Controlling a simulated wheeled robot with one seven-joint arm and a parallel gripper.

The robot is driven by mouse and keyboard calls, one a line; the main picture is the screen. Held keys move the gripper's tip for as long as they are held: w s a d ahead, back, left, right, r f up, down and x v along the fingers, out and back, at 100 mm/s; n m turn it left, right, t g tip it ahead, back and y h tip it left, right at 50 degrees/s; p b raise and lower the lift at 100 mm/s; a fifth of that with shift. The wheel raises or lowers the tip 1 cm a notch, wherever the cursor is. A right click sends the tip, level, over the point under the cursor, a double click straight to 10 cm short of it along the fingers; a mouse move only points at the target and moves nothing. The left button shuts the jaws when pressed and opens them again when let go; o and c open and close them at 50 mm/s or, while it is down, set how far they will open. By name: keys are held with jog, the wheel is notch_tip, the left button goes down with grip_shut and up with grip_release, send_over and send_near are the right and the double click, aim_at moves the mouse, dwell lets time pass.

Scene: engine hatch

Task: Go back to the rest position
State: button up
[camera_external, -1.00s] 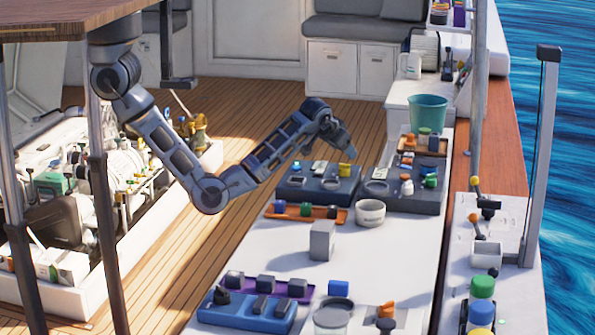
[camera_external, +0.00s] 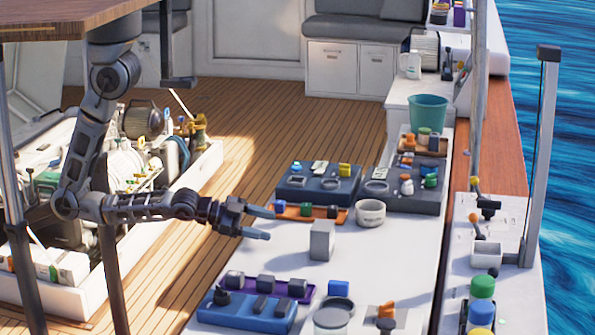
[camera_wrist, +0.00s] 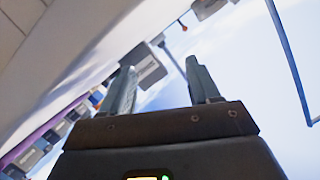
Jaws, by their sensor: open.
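My gripper (camera_external: 262,224) is over the left edge of the white table (camera_external: 355,260) in the external view, pointing right. Its two fingers are apart with nothing between them. In the wrist view the open fingers of my gripper (camera_wrist: 163,88) reach up, with a grey block (camera_wrist: 146,68) beyond and beside the left finger.
An orange tray (camera_external: 290,216) with small blocks lies just behind my gripper, and a white bowl (camera_external: 370,213) stands to its right. A purple tray (camera_external: 300,290) and a blue box (camera_external: 245,315) are at the front. An engine bay (camera_external: 140,265) lies left. Wooden deck (camera_external: 240,165) is open behind.

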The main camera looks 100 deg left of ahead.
jog(key=s+d+r+n+h, duration=0.1)
jog(key=s+d+r, duration=0.1)
jog(key=s, duration=1.1)
jog(key=s+d+r+n+h, duration=0.1)
jog(key=s+r+n+h, duration=0.1)
jog(key=s, duration=1.1)
jog(key=shift+d+r, duration=0.4)
jog(key=shift+r, duration=0.15)
